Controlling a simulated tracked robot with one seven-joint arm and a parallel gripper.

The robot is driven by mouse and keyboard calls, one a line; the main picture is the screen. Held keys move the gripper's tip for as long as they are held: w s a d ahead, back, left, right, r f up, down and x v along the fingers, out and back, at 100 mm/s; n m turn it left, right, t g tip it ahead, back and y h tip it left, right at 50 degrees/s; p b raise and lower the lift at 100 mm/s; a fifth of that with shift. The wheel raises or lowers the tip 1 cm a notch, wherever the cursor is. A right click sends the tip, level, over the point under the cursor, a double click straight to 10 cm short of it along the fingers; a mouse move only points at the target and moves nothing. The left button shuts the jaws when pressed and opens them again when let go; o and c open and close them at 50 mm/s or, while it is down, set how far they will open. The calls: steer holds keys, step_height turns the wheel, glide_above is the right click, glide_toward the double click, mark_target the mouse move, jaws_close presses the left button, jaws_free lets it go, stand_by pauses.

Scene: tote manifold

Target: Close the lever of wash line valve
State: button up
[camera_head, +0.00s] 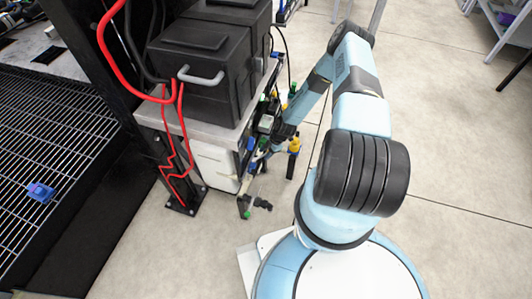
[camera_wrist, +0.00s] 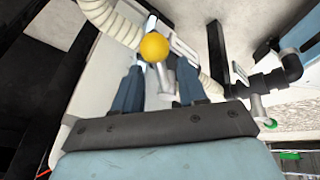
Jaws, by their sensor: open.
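In the wrist view a lever with a round yellow knob (camera_wrist: 154,47) and a bare metal stem (camera_wrist: 165,80) shows between the fingers of my gripper (camera_wrist: 160,68). The fingers are open, one on each side of the stem. I cannot tell whether either finger touches it. No label shows, so I cannot tell whether this is the wash line valve. In the head view my arm reaches down to the valve manifold (camera_head: 245,200) beside the cart. The fingers are hidden there, and small yellow, green and blue parts crowd around them.
Ribbed cream hose (camera_wrist: 110,22) lies close behind the knob. A black pipe elbow (camera_wrist: 285,72) and a green-tipped lever (camera_wrist: 270,123) sit to the right. Black bins (camera_head: 205,75) and red hoses (camera_head: 118,55) stand left of the manifold.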

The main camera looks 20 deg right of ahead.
jaws_close()
stand_by(0.4)
stand_by(0.4)
